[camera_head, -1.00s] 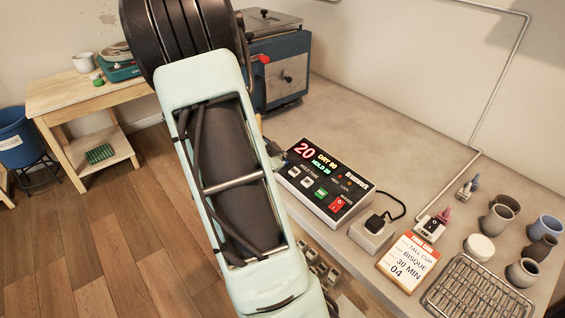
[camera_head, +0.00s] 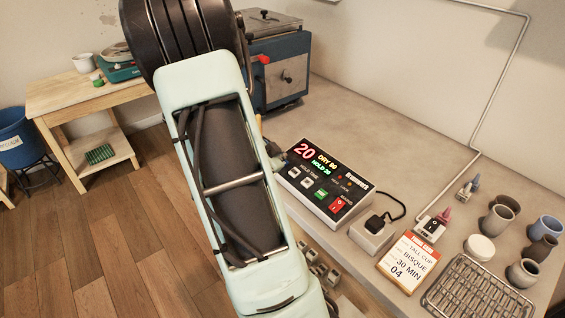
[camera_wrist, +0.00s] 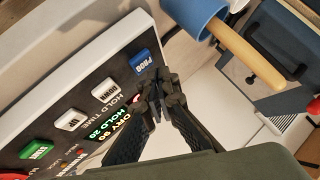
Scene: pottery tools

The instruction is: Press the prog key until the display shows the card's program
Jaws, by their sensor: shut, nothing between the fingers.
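The controller box (camera_head: 318,207) lies on the bench, with a black face and a lit display (camera_head: 315,161) that reads a red 20, a yellow DRY 80 and a green HOLD 20. The orange-topped card (camera_head: 409,259) reads TALL CUP, BISQUE, 30 MIN, 04. In the wrist view the blue PROG key (camera_wrist: 140,61) sits at the end of a row with the white DOWN key (camera_wrist: 105,91) and UP key (camera_wrist: 71,120). My gripper (camera_wrist: 160,78) is shut and empty, its tips close beside the PROG key; I cannot tell whether they touch. My arm hides the gripper and PROG key in the head view.
A red rocker switch (camera_head: 337,205) and green START key (camera_wrist: 37,149) share the panel. A plug block (camera_head: 371,235), wire rack (camera_head: 478,290) and several cups stand right of it. A blue kiln (camera_head: 275,75) stands behind. Bare bench lies beyond the controller.

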